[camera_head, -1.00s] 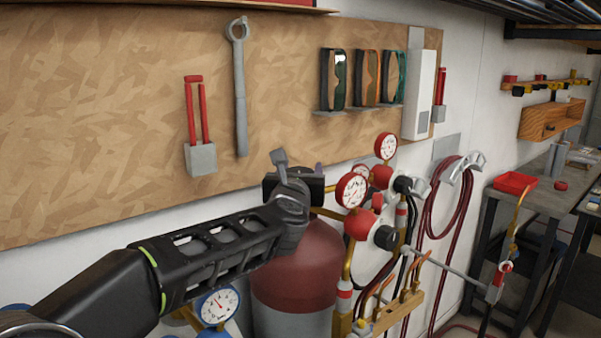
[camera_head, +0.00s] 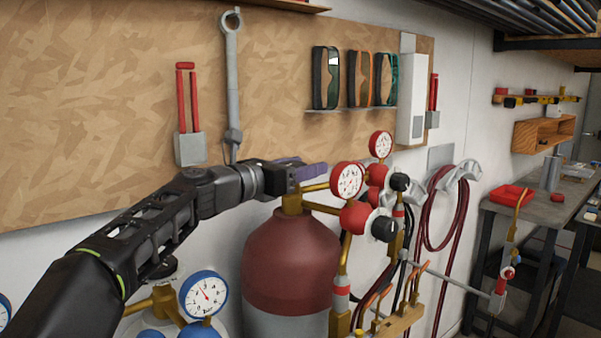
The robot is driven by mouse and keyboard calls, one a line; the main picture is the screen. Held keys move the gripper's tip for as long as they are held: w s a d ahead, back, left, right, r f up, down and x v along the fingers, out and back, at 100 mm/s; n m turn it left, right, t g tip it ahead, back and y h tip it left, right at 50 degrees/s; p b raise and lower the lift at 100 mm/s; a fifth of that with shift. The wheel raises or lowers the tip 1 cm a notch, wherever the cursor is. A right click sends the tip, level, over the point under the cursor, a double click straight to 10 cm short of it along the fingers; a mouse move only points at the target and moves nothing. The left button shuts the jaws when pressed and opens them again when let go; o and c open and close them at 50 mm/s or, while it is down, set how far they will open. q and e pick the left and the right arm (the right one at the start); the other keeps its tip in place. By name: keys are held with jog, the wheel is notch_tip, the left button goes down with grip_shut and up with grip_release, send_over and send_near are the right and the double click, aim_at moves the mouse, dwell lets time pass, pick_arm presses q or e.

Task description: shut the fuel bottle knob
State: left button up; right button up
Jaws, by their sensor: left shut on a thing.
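The fuel bottle (camera_head: 290,258) is a dark red cylinder with a grey lower part, standing against the wall in the middle of the head view. A brass valve (camera_head: 292,203) rises from its top. My left gripper (camera_head: 302,172) is at the top of this valve, with its purple-tinted fingers pointing right. It is shut on the knob of the bottle, which the gripper mostly hides. My right gripper does not show.
Red pressure gauges (camera_head: 347,180) and a regulator with black knobs (camera_head: 384,228) stand just right of the gripper. A blue-rimmed gauge (camera_head: 203,294) sits below my left arm. A workbench (camera_head: 545,206) stands at right.

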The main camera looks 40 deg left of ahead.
pick_arm(q)
jog(key=shift+d+m+h, duration=0.15)
jog(key=shift+m+h, duration=0.55)
jog(key=shift+h, duration=0.4)
jog(key=o, duration=1.4)
jog(key=shift+v, duration=3.9)
jog(key=shift+r, duration=0.15)
